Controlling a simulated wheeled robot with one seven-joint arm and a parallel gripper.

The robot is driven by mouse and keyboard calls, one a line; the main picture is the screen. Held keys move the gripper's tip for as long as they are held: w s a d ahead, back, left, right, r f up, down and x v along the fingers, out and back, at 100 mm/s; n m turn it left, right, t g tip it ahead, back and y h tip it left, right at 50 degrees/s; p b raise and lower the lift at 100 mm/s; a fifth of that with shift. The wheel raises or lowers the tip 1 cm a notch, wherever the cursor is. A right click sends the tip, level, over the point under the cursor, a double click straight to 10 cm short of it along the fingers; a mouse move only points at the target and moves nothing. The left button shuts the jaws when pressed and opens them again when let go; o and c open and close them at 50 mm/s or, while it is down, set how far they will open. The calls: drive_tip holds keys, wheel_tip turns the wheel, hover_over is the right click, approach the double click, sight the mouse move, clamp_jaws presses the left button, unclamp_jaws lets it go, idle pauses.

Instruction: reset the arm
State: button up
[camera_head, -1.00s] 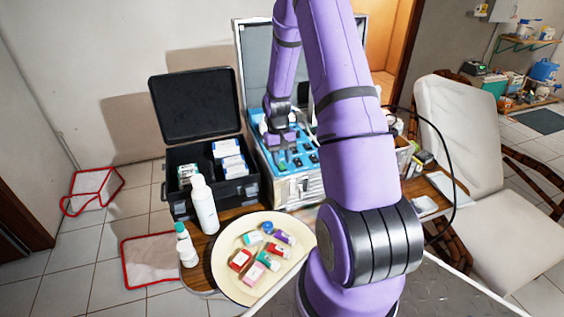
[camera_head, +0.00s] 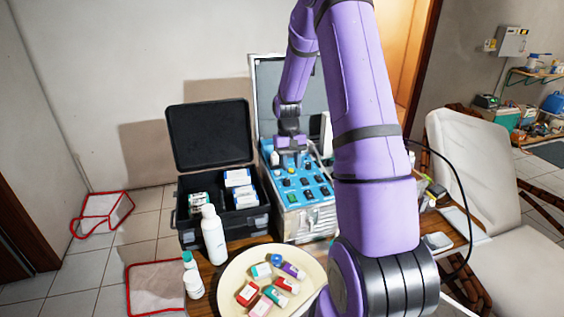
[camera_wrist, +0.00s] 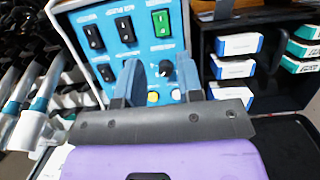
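My purple arm reaches across the head view. My gripper (camera_head: 291,158) is above the blue control panel (camera_head: 300,190) of an open silver case. In the wrist view my gripper (camera_wrist: 157,82) shows two blue-grey fingers held apart, with nothing seen between them. The panel (camera_wrist: 152,52) lies beyond the fingers, with black rocker switches (camera_wrist: 124,30), a green switch (camera_wrist: 161,23) and a round knob (camera_wrist: 166,68). I cannot tell the exact gap between fingertips and panel.
An open black case (camera_head: 249,218) with small boxes stands left of the silver case. A white bottle (camera_head: 214,240), a smaller bottle (camera_head: 193,283) and a round tray (camera_head: 232,293) of vials are in front. A white chair (camera_head: 480,170) stands at the right.

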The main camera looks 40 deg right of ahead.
drive_tip(key=s+a+r+n+t+h, duration=0.1)
drive_tip(key=s+a+r+t, duration=0.15)
drive_tip(key=a+r, duration=0.6)
drive_tip(key=s+a+r+n+t+h, duration=0.1)
drive_tip(key=s+a+r, duration=0.4)
drive_tip(key=r, duration=0.7)
drive_tip(key=s+a+r+n+t, duration=0.1)
drive_tip(key=s+a+r+t, duration=0.1)
drive_tip(key=s+a+r, duration=0.2)
drive_tip(key=s+a+r+n+t, duration=0.2)
drive_tip(key=s+a+r, duration=0.2)
drive_tip(key=s+a, duration=0.3)
drive_tip(key=s, duration=0.4)
drive_tip(key=shift+s+a+y, duration=0.3)
drive_tip(key=shift+d, duration=0.15)
